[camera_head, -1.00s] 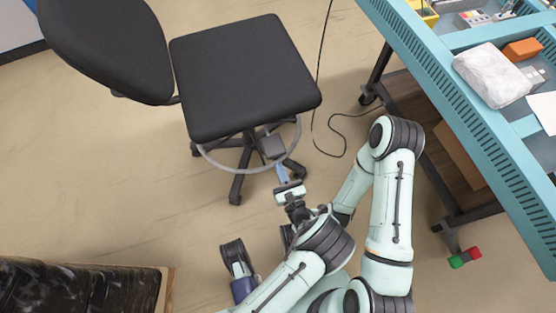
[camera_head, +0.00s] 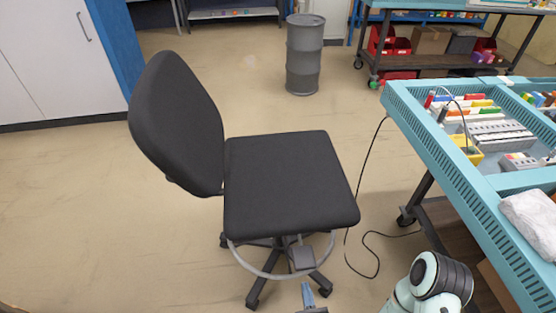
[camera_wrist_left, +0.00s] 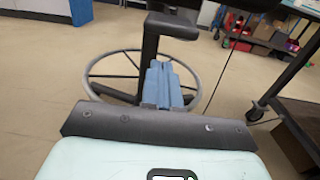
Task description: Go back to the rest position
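My left gripper (camera_head: 308,295) is at the bottom edge of the head view, in front of the black office chair's base. In the left wrist view its blue fingers (camera_wrist_left: 166,84) stand close together and look shut. My right gripper is in neither view; a rounded joint of one of my arms shows at the lower right of the head view.
The black office chair (camera_head: 288,185) stands close ahead. A turquoise workbench (camera_head: 470,190) with colored parts, a grey box with sockets and a white bag (camera_head: 532,222) is at the right. A black cable lies on the floor between them. A grey barrel (camera_head: 304,55) stands behind; the floor at left is clear.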

